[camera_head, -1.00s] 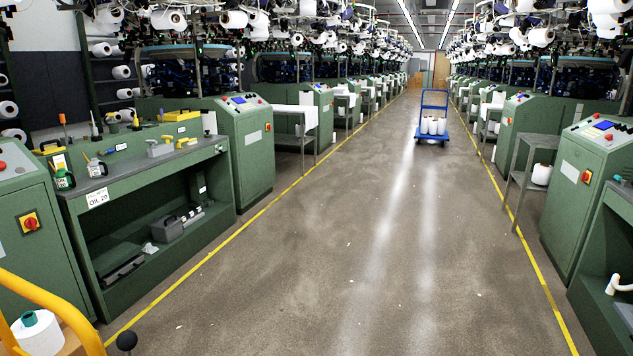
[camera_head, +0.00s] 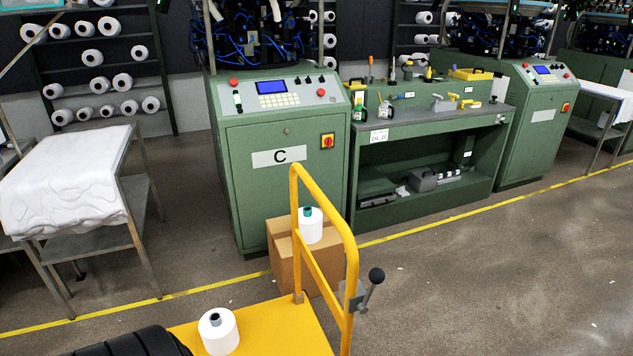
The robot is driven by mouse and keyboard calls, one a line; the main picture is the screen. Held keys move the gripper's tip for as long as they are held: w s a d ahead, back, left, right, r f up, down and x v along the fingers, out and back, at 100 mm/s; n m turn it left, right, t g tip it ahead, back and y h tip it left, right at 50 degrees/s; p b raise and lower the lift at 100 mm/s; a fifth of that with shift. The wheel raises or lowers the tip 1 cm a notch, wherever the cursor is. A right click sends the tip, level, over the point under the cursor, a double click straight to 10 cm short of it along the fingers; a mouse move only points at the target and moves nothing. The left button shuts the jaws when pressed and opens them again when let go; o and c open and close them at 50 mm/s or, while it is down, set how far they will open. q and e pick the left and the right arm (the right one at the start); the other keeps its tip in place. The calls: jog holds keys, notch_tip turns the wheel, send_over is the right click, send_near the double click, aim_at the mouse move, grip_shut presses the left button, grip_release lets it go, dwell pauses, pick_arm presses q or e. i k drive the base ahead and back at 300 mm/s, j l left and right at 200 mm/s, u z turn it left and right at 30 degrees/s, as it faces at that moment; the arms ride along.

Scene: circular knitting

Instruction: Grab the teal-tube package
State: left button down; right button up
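The teal-tube package (camera_head: 311,228) is a white yarn package with a teal tube end showing at its top. It stands upright on a brown cardboard box (camera_head: 285,262), behind the yellow handle rail of a cart as I see it. A second white package (camera_head: 220,335) with a dark grey tube stands on the yellow cart deck (camera_head: 283,335) nearer to me. Neither of my grippers is in view.
The yellow handle (camera_head: 351,262) with a black-knobbed lever (camera_head: 375,277) rises in front of the box. Green machine cabinet C (camera_head: 282,182) stands behind. A cloth-covered table (camera_head: 65,180) is at left. The floor at right (camera_head: 500,290) is clear.

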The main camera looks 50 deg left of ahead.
aim_at(310, 219)
jog(key=u, duration=1.55)
